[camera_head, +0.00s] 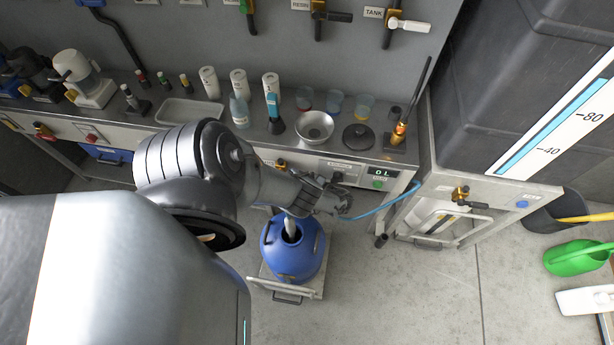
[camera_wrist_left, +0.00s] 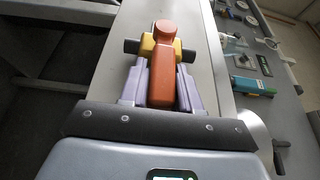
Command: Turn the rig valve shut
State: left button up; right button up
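In the left wrist view an orange-red lever (camera_wrist_left: 163,75) with a yellow body (camera_wrist_left: 178,50) stands at the grey bench front. My left gripper (camera_wrist_left: 160,48) has one finger on each side of it, very close to it. Whether the fingers press on the lever I cannot tell, because the lever covers the gap. In the head view my left gripper (camera_head: 332,198) is at the bench front, above a blue drum, and hides the lever. A brass valve (camera_head: 281,163) shows on the panel nearby. No label naming the rig valve is readable. My right gripper is not in view.
The blue drum (camera_head: 294,252) stands on a low trolley (camera_head: 310,292) below my gripper. A blue hose (camera_head: 375,211) runs right from there. A display panel (camera_head: 380,172) and a bowl (camera_head: 315,126) are close by. A tank stand (camera_head: 500,190) is at right.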

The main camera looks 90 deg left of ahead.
pick_arm(q)
jog(key=o, duration=0.3)
jog(key=b+v, duration=0.2)
jog(key=v, duration=0.8)
jog(key=shift+w+d+b, duration=0.3)
jog(key=shift+b, duration=0.1)
